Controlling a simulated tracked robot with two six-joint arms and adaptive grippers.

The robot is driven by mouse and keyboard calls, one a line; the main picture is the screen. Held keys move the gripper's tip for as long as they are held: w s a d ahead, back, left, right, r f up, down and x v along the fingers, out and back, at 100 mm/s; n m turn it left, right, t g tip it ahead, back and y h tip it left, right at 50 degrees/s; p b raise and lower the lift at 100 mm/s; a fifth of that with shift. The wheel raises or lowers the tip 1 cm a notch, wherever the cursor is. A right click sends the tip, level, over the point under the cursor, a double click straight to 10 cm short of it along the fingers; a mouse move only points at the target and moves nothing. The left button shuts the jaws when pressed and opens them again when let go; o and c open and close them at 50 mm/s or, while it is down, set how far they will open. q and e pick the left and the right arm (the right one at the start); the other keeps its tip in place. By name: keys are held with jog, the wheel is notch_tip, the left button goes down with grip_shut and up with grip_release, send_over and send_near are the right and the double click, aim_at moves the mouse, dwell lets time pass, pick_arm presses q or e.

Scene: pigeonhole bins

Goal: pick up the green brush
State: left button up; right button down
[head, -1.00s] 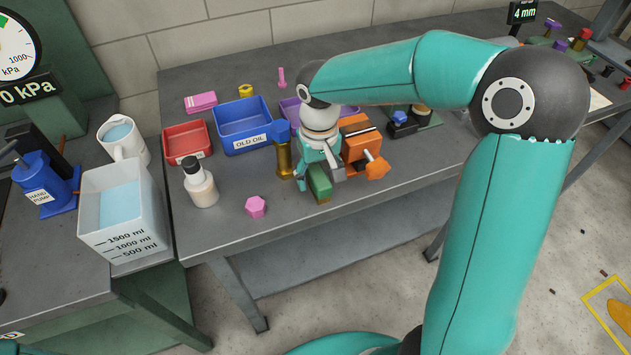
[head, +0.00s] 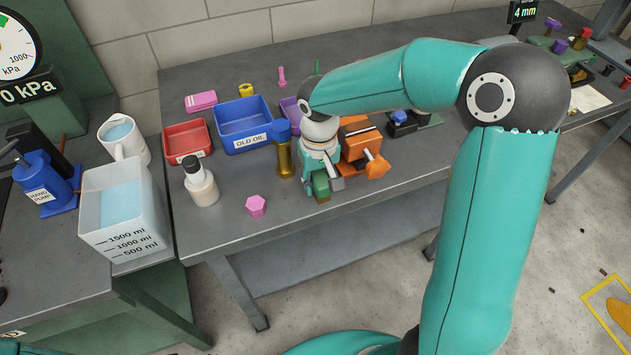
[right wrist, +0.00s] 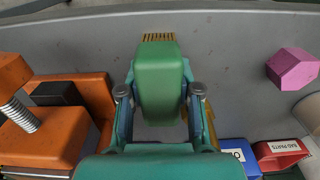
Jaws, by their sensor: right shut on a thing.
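The green brush (head: 321,184) has a green block body and tan bristles; it is at the front part of the grey workbench in the head view. My right gripper (head: 322,176) is shut on it, with one finger on each side. In the right wrist view the green brush (right wrist: 158,80) sits between the two fingers of the right gripper (right wrist: 159,92), its bristles pointing away from the wrist. I cannot tell whether it still touches the bench. My left gripper is not in view.
An orange vise (head: 360,142) stands close to the right of the brush. A brass cylinder with a blue top (head: 284,158) stands close to its left. A pink hexagonal piece (head: 256,206), a white bottle (head: 201,185), a blue bin (head: 243,122) and a red bin (head: 187,140) are farther left.

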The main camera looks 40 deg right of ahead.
aim_at(318, 174)
jog(key=shift+r, duration=0.1)
notch_tip(318, 174, up, 20)
jog(key=p, duration=0.1)
dwell(0.4)
